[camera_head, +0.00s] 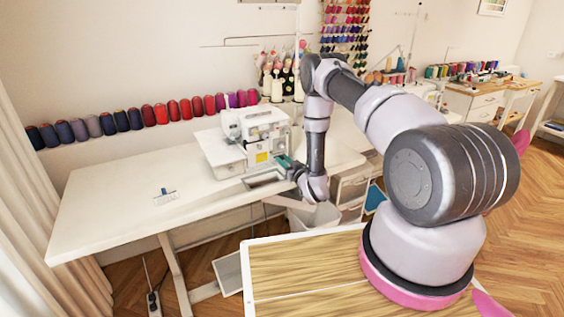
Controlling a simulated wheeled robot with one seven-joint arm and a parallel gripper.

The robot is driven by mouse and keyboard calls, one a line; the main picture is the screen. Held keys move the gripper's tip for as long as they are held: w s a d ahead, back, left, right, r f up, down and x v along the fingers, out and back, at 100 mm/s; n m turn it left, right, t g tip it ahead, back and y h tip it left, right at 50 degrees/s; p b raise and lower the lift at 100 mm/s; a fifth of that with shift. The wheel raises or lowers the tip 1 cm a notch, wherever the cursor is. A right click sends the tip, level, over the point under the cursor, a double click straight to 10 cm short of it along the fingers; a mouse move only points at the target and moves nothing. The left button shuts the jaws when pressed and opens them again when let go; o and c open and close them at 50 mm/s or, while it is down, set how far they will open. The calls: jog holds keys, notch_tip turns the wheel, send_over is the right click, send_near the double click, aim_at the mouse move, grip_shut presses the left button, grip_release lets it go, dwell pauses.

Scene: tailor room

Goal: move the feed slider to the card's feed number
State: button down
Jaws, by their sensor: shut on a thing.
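The white sewing machine (258,130) stands on the white table near the wall, with a small yellow label on its front. My gripper (287,163) is at the lower right side of the machine, with a teal patch showing at its tip. It is shut on a small part there, which I take to be the feed slider; the slider itself and its scale are too small and too covered to make out. I cannot make out the card or its number.
The white table (110,210) is mostly clear on the left, apart from a small blue-and-grey item (165,196). Thread spools (161,114) line the wall behind. Cones (277,89) stand behind the machine. White drawers (352,190) stand below, right of my gripper.

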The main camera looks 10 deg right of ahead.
jog(key=shift+w+d, duration=0.1)
jog(key=shift+d, duration=0.3)
jog(key=c, duration=0.7)
grip_release()
jog(key=v, duration=1)
jog(key=shift+s, duration=0.4)
jog(key=shift+d, duration=0.1)
